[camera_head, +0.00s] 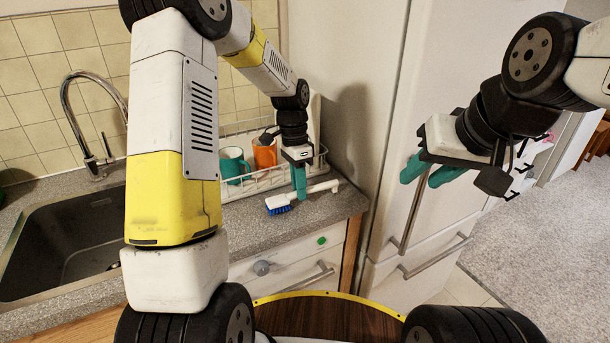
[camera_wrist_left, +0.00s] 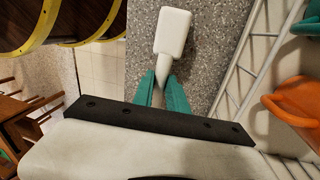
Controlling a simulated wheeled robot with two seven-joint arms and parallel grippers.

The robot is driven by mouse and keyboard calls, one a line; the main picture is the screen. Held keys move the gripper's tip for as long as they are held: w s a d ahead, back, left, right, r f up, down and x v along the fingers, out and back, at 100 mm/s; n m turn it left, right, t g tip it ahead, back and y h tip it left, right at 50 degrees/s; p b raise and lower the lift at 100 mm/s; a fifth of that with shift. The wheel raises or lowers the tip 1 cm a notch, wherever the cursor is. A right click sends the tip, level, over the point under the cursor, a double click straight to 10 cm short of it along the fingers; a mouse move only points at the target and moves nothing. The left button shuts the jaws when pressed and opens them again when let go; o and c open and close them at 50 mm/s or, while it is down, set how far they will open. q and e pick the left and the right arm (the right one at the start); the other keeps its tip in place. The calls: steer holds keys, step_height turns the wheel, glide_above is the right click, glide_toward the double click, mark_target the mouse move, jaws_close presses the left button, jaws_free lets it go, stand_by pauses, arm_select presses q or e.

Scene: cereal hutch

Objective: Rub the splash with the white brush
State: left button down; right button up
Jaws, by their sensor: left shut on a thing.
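The white brush (camera_head: 319,189) has blue bristles at its left end and lies over the counter near its front edge. My left gripper (camera_head: 301,194) points down and is shut on the brush handle. I cannot tell whether the bristles touch the counter. My right gripper (camera_head: 428,173) is open and empty, in front of the white fridge. I cannot make out a splash in either view.
A white wire dish rack (camera_head: 258,185) stands behind the brush with a teal mug (camera_head: 233,164) and an orange mug (camera_head: 265,153). A sink (camera_head: 70,240) with a tap (camera_head: 82,130) is at the left. The tall white fridge (camera_head: 385,120) bounds the counter (camera_head: 335,205) at the right.

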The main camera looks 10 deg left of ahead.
mark_target(311, 187)
arm_select(q)
steer(key=shift+f, duration=0.6)
steer(key=shift+d, duration=0.1)
steer(key=shift+w+d, duration=0.6)
steer(key=shift+d, duration=0.2)
steer(key=shift+w+d, duration=0.55)
steer(key=shift+d, duration=0.25)
steer(key=shift+f, duration=0.1)
steer(key=shift+s+a, duration=0.1)
steer(key=shift+a, duration=0.05)
steer(key=shift+s+a+f, duration=0.1)
steer(key=shift+s+a, duration=0.5)
steer(key=shift+a, duration=0.2)
steer(key=shift+s+a+f, duration=0.1)
steer(key=shift+s+a, duration=0.45)
steer(key=shift+a, duration=0.25)
steer(key=shift+w+a, duration=0.3)
steer(key=shift+w, duration=0.2)
steer(key=shift+w+d+r, duration=0.15)
steer(key=shift+w+d, duration=0.4)
steer(key=shift+d, duration=0.25)
steer(key=shift+w+d+r, duration=0.1)
steer(key=shift+w+d, duration=0.45)
steer(key=shift+d, duration=0.25)
steer(key=shift+d+f, duration=0.1)
steer(key=shift+f, duration=0.05)
